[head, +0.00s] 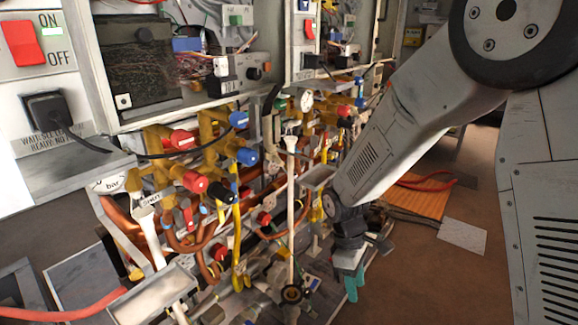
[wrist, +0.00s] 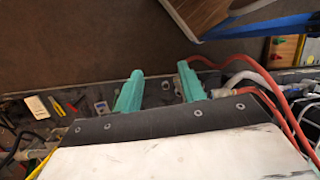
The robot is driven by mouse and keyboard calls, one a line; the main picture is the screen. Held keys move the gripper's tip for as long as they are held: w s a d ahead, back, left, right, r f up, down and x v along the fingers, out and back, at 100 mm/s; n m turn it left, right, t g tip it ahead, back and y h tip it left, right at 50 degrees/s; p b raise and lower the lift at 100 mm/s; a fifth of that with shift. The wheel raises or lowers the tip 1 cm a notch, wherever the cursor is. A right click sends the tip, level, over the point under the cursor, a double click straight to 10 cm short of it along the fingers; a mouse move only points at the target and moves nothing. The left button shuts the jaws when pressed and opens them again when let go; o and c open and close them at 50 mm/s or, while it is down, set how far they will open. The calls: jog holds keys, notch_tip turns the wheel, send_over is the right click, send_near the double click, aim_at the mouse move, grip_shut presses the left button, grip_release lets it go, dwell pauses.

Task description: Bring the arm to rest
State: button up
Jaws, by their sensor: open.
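My arm reaches down from the upper right in the head view. My gripper (head: 353,285) hangs at its lower end, pointing down, beside the right end of the heater pipework (head: 215,180). In the wrist view, my gripper (wrist: 158,92) shows two teal fingers set apart with nothing between them. The fingers are open and empty. Beyond the fingertips is bare brown floor (wrist: 90,45). The arm itself hides part of the second heater and the floor behind it.
A red ON/OFF switch (head: 22,42) and black plug (head: 47,108) are at left. Red and blue valve knobs (head: 246,156) stick out from the pipes. Red hoses (wrist: 275,110) run close to the gripper. A wooden board (head: 418,198) lies on the floor; brown floor at lower right is clear.

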jog(key=s+d+r+m+t, duration=0.1)
jog(key=s+d+r+m, duration=0.2)
jog(key=s+r, duration=0.3)
jog(key=s+d+r+m+t+y, duration=0.1)
jog(key=s+d+r+m+t, duration=0.1)
jog(key=s+d+r+m, duration=0.2)
jog(key=s+d+r+m+t+y, duration=0.1)
jog(key=s+d+r+m, duration=0.3)
jog(key=s+r, duration=0.6)
notch_tip(320, 180, up, 4)
jog(key=shift+s+m+t, duration=0.15)
jog(key=shift+m+t, duration=0.15)
jog(key=shift+m, duration=0.3)
jog(key=shift+d, duration=0.1)
jog(key=shift+c, duration=0.4)
